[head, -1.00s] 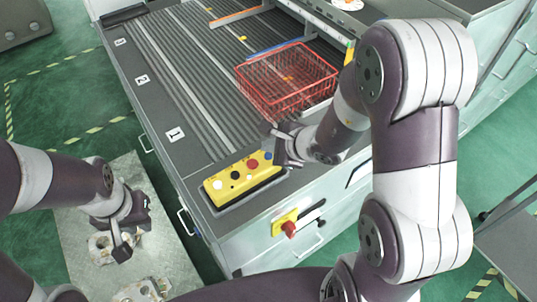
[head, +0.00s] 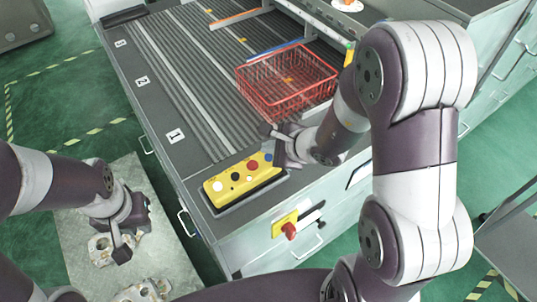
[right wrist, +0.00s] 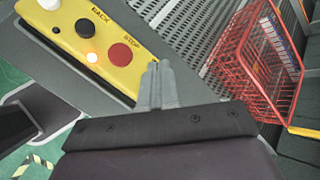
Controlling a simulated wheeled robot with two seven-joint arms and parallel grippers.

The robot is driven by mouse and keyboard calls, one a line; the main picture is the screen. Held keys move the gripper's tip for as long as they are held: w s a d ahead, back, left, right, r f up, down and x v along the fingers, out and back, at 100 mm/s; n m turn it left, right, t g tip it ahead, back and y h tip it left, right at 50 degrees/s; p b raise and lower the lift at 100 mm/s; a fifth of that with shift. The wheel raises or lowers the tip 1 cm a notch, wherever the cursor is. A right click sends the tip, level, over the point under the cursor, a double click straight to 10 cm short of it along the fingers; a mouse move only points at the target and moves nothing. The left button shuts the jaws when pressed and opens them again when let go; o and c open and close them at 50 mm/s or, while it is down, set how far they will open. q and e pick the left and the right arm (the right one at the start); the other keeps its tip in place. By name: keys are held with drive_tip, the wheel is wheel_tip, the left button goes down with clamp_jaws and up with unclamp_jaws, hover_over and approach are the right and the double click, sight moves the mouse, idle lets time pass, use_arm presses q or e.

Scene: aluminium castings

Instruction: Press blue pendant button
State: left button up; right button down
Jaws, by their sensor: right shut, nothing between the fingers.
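A yellow pendant box (head: 243,182) lies on the front corner of the grey bench, with white, black, red and blue buttons in a row. The blue button (head: 268,157) is at its right end, beside my right gripper (head: 279,134). In the right wrist view the shut, empty fingers (right wrist: 155,85) are at the pendant's end past the red button (right wrist: 122,54). The blue button is hidden there, so I cannot tell whether they touch it. A small orange lamp (right wrist: 92,57) glows on the pendant. My left gripper (head: 121,247) hangs over a plate at the lower left.
A red wire basket (head: 286,85) stands on the ribbed bench bed behind the pendant. A red-and-yellow switch (head: 287,226) is on the bench front. Pale metal castings (head: 101,249) lie on the grey plate (head: 78,225) under my left gripper.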

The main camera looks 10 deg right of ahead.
sight(271, 160)
idle(0.8)
drive_tip(key=shift+f+b, duration=0.4)
drive_tip(key=shift+b, duration=0.35)
drive_tip(key=shift+f+b, duration=0.45)
drive_tip(key=shift+b, duration=0.15)
idle(0.3)
idle(0.4)
drive_tip(key=shift+r+p, duration=0.55)
drive_tip(key=shift+r, duration=0.35)
wheel_tip(271, 160, up, 5)
drive_tip(key=p, duration=0.4)
idle(0.5)
